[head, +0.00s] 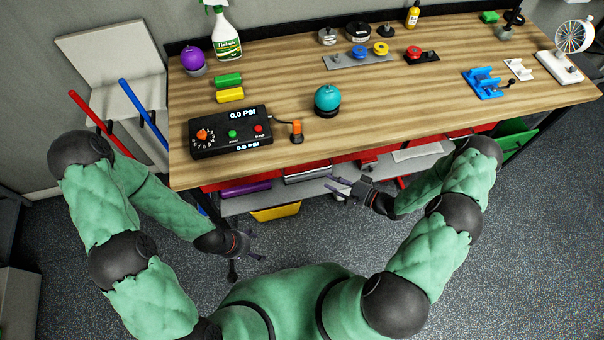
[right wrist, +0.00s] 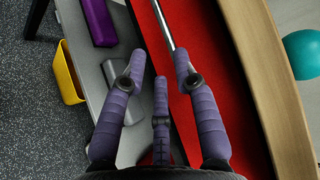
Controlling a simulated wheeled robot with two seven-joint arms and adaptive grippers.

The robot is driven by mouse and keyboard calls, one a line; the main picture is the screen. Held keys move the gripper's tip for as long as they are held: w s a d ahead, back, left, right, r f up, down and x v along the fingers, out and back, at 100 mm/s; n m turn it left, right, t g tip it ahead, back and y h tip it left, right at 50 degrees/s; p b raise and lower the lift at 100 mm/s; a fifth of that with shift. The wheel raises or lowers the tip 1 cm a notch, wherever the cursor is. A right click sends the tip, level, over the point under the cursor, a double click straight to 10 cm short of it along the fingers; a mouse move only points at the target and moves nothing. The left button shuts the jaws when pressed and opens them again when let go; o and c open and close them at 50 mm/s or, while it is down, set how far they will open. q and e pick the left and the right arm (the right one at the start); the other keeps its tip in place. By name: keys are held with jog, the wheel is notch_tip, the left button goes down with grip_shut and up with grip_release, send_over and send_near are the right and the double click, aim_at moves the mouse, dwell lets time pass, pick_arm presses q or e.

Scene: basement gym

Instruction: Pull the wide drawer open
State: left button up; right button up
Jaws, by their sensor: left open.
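A red drawer front (right wrist: 217,70) runs under the wooden bench top; its red edge shows in the head view (head: 225,183). A silver bar handle (right wrist: 163,22) lies along it and shows in the head view (head: 306,173). My right gripper (head: 338,187) is open just in front of the handle. In the right wrist view its purple fingers (right wrist: 160,75) are spread; the handle's near end passes close to the right fingertip, and I cannot tell whether they touch. My left gripper (head: 243,268) is open and empty, low in front of the bench, away from the drawer.
The wooden bench top (head: 290,70) holds a black control box (head: 230,131), a teal ball (head: 327,98) and small parts. Below the drawer are a grey shelf (right wrist: 85,45), a purple object (right wrist: 99,22) and a yellow bin (right wrist: 70,74). The floor in front is clear.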

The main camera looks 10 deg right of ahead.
aim_at(308, 172)
jog(key=x, duration=1)
jog(key=shift+s+a+r+b, duration=0.2)
jog(key=shift+s+a+b, duration=0.1)
jog(key=shift+a+b, duration=0.1)
grip_shut()
